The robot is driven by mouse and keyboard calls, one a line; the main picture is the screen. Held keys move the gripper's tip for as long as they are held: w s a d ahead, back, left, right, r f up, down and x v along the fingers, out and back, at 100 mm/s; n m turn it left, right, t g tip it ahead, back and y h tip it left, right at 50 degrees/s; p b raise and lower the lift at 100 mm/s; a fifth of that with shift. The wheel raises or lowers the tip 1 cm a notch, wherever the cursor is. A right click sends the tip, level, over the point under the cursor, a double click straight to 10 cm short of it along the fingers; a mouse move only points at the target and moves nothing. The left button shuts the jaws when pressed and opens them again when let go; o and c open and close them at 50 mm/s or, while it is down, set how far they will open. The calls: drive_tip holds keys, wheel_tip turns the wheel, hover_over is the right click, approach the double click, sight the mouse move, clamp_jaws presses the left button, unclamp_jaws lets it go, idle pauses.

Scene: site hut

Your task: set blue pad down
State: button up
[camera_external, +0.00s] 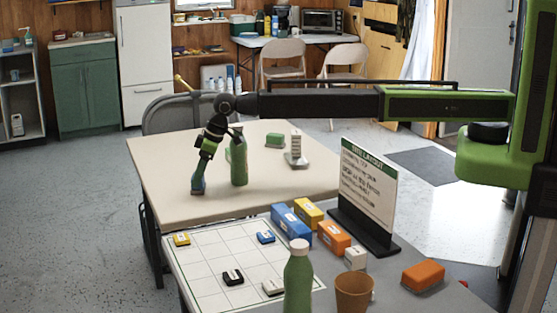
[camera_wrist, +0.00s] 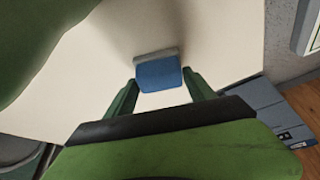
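The blue pad (camera_wrist: 158,74), a small block with a grey layer along its far edge, sits between my gripper's fingertips (camera_wrist: 160,78) in the wrist view, with a finger against each side. In the external view, my gripper (camera_external: 200,176) points down over the left part of the cream table (camera_external: 165,160). The pad (camera_external: 198,187) shows at its tip, at or just above the tabletop; I cannot tell whether it touches.
A green bottle (camera_external: 239,165) stands close right of my gripper. A green block (camera_external: 275,140) and a pale stand (camera_external: 296,158) are farther back. The nearer table holds a white grid sheet (camera_external: 205,265), coloured blocks, a sign (camera_external: 368,190), another bottle (camera_external: 298,280) and a brown cup (camera_external: 354,292).

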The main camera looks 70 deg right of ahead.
drive_tip(key=o, duration=0.3)
drive_tip(key=shift+r+p, duration=0.3)
drive_tip(key=p+v, duration=1)
drive_tip(key=v, duration=0.1)
drive_tip(key=shift+r+p, duration=0.35)
drive_tip(key=shift+p, duration=0.05)
drive_tip(key=shift+s, duration=0.15)
